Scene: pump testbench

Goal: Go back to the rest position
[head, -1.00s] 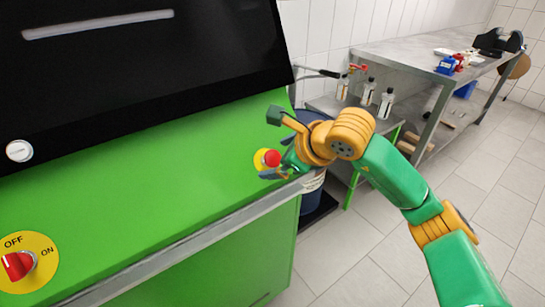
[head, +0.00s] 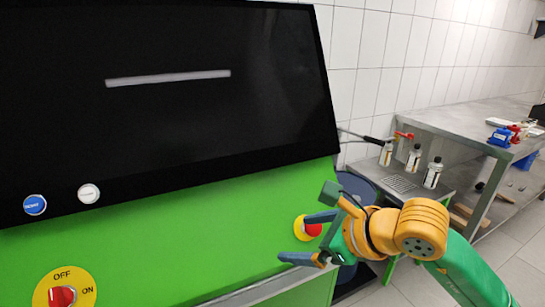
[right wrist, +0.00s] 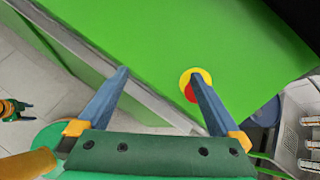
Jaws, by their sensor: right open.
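My right gripper (head: 293,238) is open and empty in the head view, by the right end of the green bench panel (head: 215,225). Its fingers appear around the red stop button (head: 313,230) on a yellow disc; I cannot tell any contact. In the right wrist view, the open gripper (right wrist: 159,73) has its right finger overlapping the yellow disc (right wrist: 186,76) and partly hiding the red button. A small orange and green piece with dark fingers, apparently my left gripper (right wrist: 24,110), shows at the left edge of that view; its opening is too small to judge.
A black screen (head: 200,110) stands above the panel. A red OFF/ON knob (head: 62,296) is at lower left. Floor shows at right.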

